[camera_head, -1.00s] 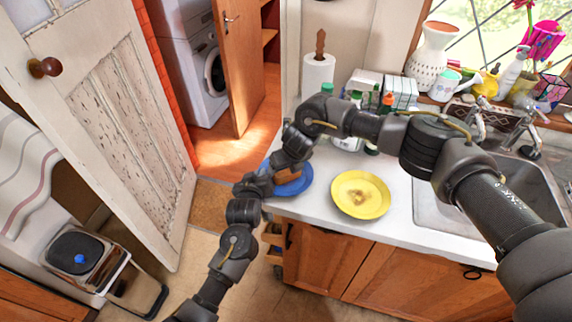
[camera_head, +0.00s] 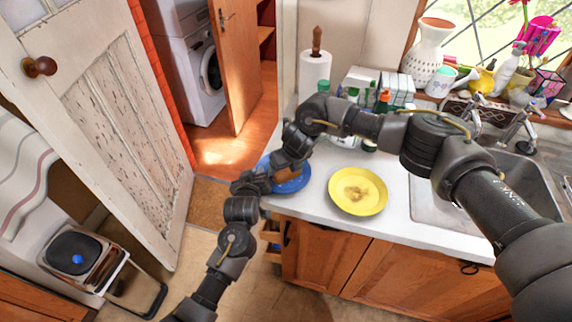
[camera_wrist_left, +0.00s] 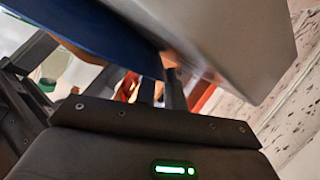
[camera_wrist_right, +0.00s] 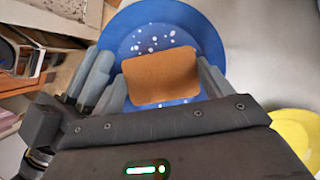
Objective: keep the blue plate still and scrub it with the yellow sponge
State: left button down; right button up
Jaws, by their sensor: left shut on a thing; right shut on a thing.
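The blue plate (camera_head: 293,187) lies at the counter's near left corner. In the right wrist view the plate (camera_wrist_right: 218,40) shows white spots near the sponge. The sponge (camera_wrist_right: 160,77) looks orange-brown there and lies over the plate's middle; in the head view it is mostly hidden by the arm. My right gripper (camera_wrist_right: 160,85) is shut on the sponge, one finger at each side. My left gripper (camera_head: 265,181) is shut on the plate's left rim. In the left wrist view the plate's dark blue underside (camera_wrist_left: 95,38) shows, and the grip itself is partly hidden.
A yellow plate (camera_head: 357,191) with brown stains lies right of the blue plate. Bottles (camera_head: 383,103), a paper towel roll (camera_head: 315,73) and boxes stand behind. The sink (camera_head: 490,190) is at right. The counter's front edge is close to both plates.

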jog(key=shift+w+a+f, duration=0.15)
jog(key=shift+a+f, duration=0.05)
jog(key=shift+a, duration=0.7)
jog(key=shift+d, duration=0.1)
jog(key=shift+s+d, duration=0.2)
jog(key=shift+d, duration=0.35)
jog(key=shift+s+d, duration=0.15)
jog(key=shift+d, duration=0.35)
jog(key=shift+a+r, duration=0.1)
jog(key=shift+a, duration=0.05)
jog(key=shift+w+a+r, duration=0.1)
jog(key=shift+w+a, duration=0.1)
jog(key=shift+a, duration=0.35)
jog(key=shift+w+a, duration=0.2)
jog(key=shift+a, duration=0.3)
jog(key=shift+s+d, duration=0.15)
jog(key=shift+d, duration=0.4)
jog(key=shift+w+d, duration=0.25)
jog(key=shift+w, duration=0.3)
jog(key=shift+s+a, duration=0.2)
jog(key=shift+s, duration=0.4)
jog(key=shift+s+a, duration=0.15)
jog(key=shift+s, duration=0.4)
